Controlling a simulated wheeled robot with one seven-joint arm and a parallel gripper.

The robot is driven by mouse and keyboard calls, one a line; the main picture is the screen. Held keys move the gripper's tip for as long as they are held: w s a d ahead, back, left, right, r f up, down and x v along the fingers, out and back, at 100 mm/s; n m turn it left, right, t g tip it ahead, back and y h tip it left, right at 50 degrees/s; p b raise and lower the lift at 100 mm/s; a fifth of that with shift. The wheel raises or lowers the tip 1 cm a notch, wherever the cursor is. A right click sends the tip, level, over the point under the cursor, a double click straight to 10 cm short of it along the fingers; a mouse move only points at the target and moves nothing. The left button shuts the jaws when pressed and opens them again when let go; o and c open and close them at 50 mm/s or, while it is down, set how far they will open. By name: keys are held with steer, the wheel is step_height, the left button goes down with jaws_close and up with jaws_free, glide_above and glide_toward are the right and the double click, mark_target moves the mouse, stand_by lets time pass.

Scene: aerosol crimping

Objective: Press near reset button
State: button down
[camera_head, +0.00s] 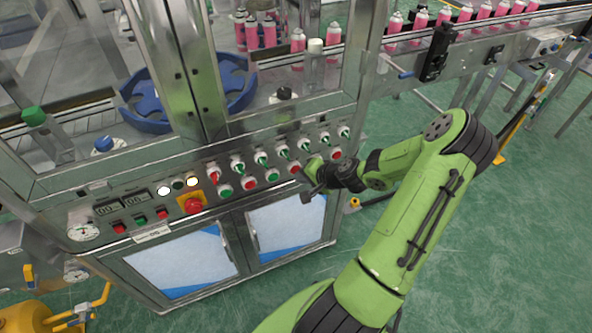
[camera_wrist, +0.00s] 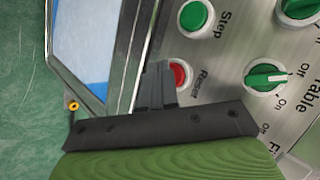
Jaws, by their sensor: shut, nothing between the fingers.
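The red reset button (camera_wrist: 179,75) shows in the wrist view, labelled "Reset", on the grey metal control panel (camera_wrist: 222,72). My gripper (camera_wrist: 156,78) is shut and empty, its fingers right beside the button on its cabinet-door side. The fingers partly cover the button's edge; I cannot tell whether they touch it. In the head view my gripper (camera_head: 310,178) is at the panel's lower button row, among red and green buttons. Which of these is the reset button there is not clear.
A green Step button (camera_wrist: 195,16) and a green Table knob (camera_wrist: 265,77) sit close to the reset button. A red emergency knob (camera_head: 193,204) is farther left. Cabinet doors (camera_head: 285,222) lie below the panel. Pink cans (camera_head: 465,14) line the conveyor at the back right.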

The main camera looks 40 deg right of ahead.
steer(key=shift+w+d, duration=0.1)
steer(key=shift+w, duration=0.3)
steer(key=shift+s, duration=0.1)
stand_by(0.5)
steer(key=shift+s+a, duration=0.25)
steer(key=shift+s, duration=0.45)
steer(key=s, duration=0.2)
steer(key=s+a+b, duration=0.1)
steer(key=s, duration=0.1)
steer(key=shift+s+a, duration=0.2)
steer(key=shift+s, duration=0.2)
